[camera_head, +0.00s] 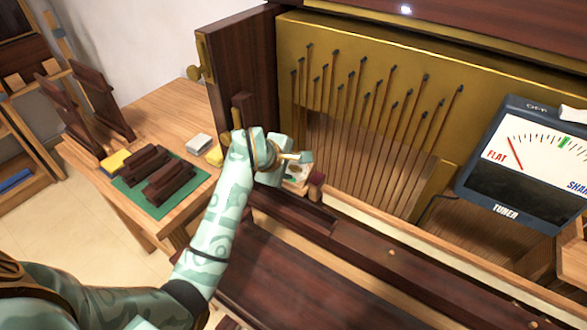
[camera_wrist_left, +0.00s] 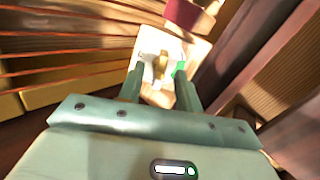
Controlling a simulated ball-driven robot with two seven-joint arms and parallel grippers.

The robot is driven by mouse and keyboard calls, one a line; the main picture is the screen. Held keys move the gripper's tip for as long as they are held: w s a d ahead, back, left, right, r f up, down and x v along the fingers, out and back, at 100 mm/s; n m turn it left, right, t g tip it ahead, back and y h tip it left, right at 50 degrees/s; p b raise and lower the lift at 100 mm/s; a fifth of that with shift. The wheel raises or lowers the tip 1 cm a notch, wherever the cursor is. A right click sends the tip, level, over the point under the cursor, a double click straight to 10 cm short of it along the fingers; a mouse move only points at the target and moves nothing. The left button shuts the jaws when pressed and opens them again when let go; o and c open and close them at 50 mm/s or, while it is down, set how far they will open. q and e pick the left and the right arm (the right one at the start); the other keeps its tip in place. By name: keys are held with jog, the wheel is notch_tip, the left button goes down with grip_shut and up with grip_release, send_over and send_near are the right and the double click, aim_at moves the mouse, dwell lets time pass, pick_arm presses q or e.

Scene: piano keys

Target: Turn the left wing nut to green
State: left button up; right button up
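The left wing nut (camera_wrist_left: 160,66) is a small brass piece on a pale plate (camera_wrist_left: 198,50) with a green mark at its right. My left gripper (camera_wrist_left: 158,74) shows in the left wrist view with its two green fingers apart. The wing nut lies between the fingertips, with a gap on each side, so the gripper appears open. Contact cannot be told. In the head view my left gripper (camera_head: 298,158) is at the left end of the piano's inside, and it hides the wing nut there. My right gripper is not in view.
A tuner (camera_head: 525,197) stands at the right, its red needle near FLAT and a green band higher up. Slanted strings with dark pins (camera_head: 365,120) fill the gold frame. A side table (camera_head: 178,110) at left holds dark blocks on a green mat (camera_head: 133,193).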

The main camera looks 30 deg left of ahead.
pick_arm(q)
jog(key=shift+b+x, duration=0.8)
jog(key=shift+x, duration=0.3)
jog(key=shift+s, duration=0.1)
jog(key=shift+s+r+p, duration=0.35)
jog(key=shift+r+p, duration=0.2)
jog(key=shift+p, duration=0.05)
